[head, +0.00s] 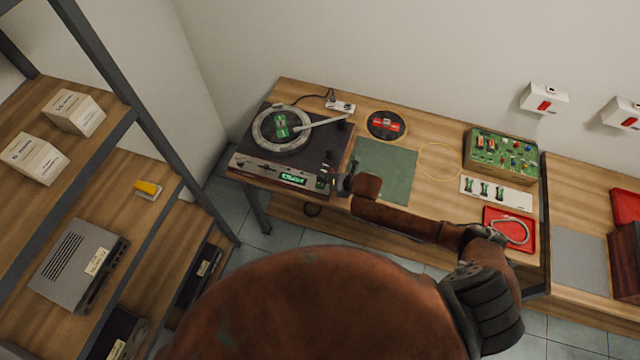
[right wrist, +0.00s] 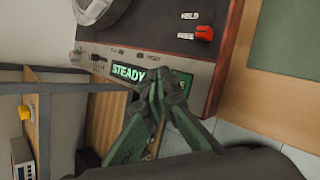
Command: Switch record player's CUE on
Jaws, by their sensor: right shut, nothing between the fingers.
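The record player (head: 322,140) stands at the left end of the wooden bench, with a round platter (head: 281,129) and a pale tonearm (head: 325,122). Its front panel carries a lit green display (head: 293,179), which reads "STEADY" in the right wrist view (right wrist: 127,72). A red switch (right wrist: 204,33) sits on the top deck beside a label that seems to read "HELD". Small controls (right wrist: 97,57) sit left of the display; no CUE label is readable. My right gripper (head: 341,184) is shut and empty at the player's front right corner. In the wrist view its fingertips (right wrist: 165,82) cover part of the display. My left gripper is not in view.
A green mat (head: 385,170) lies right of the player. Beyond it are a circuit board box (head: 500,155) and a red tray (head: 509,228). A shelf rack (head: 120,155) stands at the left. My right arm crosses above the bench front.

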